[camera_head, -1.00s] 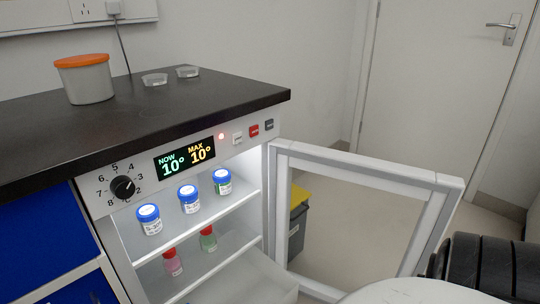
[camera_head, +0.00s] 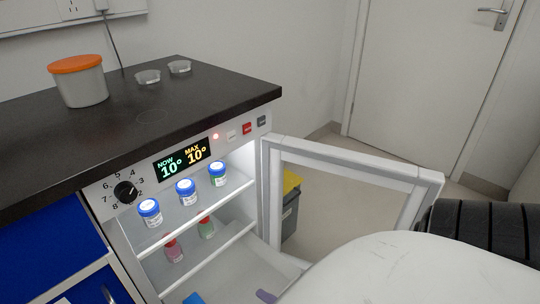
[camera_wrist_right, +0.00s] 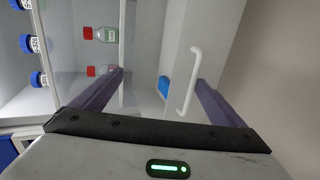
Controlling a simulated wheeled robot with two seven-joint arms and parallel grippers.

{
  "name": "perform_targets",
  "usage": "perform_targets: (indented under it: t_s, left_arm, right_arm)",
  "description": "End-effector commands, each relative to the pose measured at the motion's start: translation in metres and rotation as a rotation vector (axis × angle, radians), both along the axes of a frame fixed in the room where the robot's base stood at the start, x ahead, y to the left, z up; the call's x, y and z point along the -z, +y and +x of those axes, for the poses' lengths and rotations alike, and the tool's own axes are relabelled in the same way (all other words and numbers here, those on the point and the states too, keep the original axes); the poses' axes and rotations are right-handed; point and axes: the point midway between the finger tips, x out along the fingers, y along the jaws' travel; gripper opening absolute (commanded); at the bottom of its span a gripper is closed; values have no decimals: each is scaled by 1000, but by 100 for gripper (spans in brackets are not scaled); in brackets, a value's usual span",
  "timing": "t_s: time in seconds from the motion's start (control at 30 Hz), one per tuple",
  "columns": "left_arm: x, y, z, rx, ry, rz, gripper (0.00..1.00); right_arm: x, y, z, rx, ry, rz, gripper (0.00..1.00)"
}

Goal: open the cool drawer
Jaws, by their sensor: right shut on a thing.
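The cool drawer (camera_head: 235,270) is the white, pale-walled drawer at the bottom of the lit cooler, below its shelves. It stands pulled out, with a blue thing (camera_head: 193,298) inside. Its white bar handle (camera_wrist_right: 190,82) shows in the right wrist view between the purple-grey fingers of my right gripper (camera_wrist_right: 160,84), close to the right finger. My right gripper is shut on this handle. In the head view my white right arm hides most of that gripper; a purple fingertip (camera_head: 265,296) shows at the drawer. My left gripper is not in view.
The glass-framed cooler door (camera_head: 350,160) stands open to the right, beside my arm. Blue-capped jars (camera_head: 186,192) stand on the upper shelf, red-capped bottles (camera_head: 173,249) below. An orange-lidded tub (camera_head: 80,82) is on the black counter (camera_head: 150,125). A yellow-lidded bin (camera_head: 290,210) stands behind the door.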

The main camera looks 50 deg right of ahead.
Motion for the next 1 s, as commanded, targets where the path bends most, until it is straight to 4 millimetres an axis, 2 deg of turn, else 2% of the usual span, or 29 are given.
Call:
perform_targets:
  t_s: [0.03, 0.47, 0.53, 0.57, 1.0]
  left_arm:
    - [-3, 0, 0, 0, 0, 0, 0]
    - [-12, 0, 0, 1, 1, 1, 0]
    - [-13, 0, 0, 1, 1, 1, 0]
    - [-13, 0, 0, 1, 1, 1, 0]
    - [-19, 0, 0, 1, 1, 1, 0]
  right_arm:
    - [-14, -5, 9, 1, -40, -8, 74]
    - [-20, 0, -19, 1, -38, -7, 78]
    - [-19, 1, -25, 1, -35, -6, 33]
    - [-19, 2, -27, 0, -35, -6, 26]
    - [-21, 8, -62, -2, -22, -2, 26]
